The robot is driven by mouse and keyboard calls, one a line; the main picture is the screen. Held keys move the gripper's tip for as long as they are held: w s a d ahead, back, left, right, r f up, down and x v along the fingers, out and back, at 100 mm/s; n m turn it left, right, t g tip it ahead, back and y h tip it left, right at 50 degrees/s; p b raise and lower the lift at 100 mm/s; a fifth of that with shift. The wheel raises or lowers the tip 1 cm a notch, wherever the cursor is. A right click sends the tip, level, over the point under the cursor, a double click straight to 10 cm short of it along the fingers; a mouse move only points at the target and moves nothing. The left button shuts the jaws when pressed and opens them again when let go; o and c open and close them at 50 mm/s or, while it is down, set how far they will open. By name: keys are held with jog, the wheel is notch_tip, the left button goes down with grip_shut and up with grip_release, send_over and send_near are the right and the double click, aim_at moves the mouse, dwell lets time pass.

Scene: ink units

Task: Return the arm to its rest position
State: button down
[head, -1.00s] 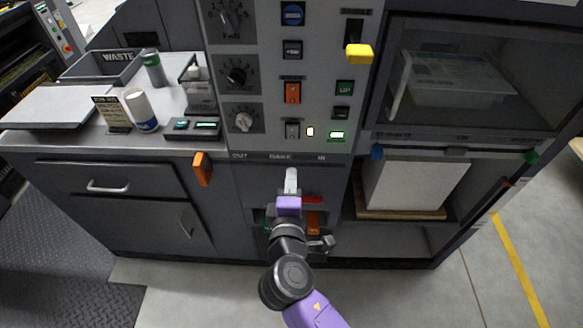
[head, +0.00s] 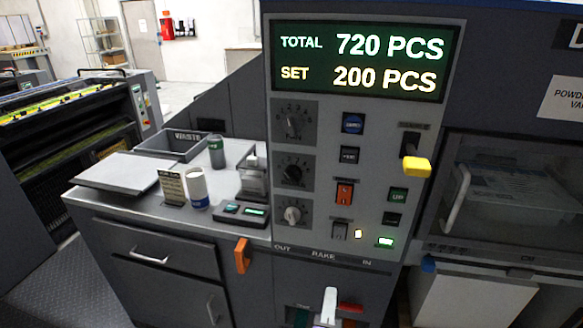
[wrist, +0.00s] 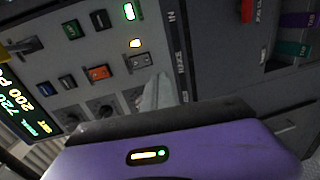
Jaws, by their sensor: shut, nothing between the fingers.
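My gripper (head: 328,304) shows at the bottom edge of the head view as pale, closed fingers. It is in front of the cabinet, just below the RAKE label. The rest of my arm is out of the head view. In the wrist view the pale fingers (wrist: 156,94) are together with nothing between them, beyond my purple wrist housing. Beyond them is the grey control panel (wrist: 75,90), tilted in that view. I cannot tell the exact gap between fingertips and cabinet.
The panel carries a counter display (head: 358,62) reading TOTAL 720, SET 200, dials, buttons and a yellow-handled lever (head: 416,167). An orange handle (head: 242,255) juts out left of my gripper. A white bottle (head: 197,188) and WASTE tray (head: 172,143) are on the left counter.

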jog(key=a+r+t+y, duration=0.1)
jog(key=a+y, duration=0.3)
jog(key=a, duration=0.1)
jog(key=s+f+m+y, duration=0.1)
jog(key=s+m+y, duration=0.3)
jog(key=s, duration=0.5)
jog(key=s+d+r+m+g+h, duration=0.1)
jog(key=s+d+m, duration=0.4)
jog(key=s, duration=0.8)
jog(key=s+d+r+m+g+h, duration=0.1)
jog(key=s+d+m, duration=0.4)
jog(key=s+d, duration=0.4)
jog(key=s, duration=0.5)
jog(key=shift+h, duration=0.4)
jog(key=shift+s, duration=0.1)
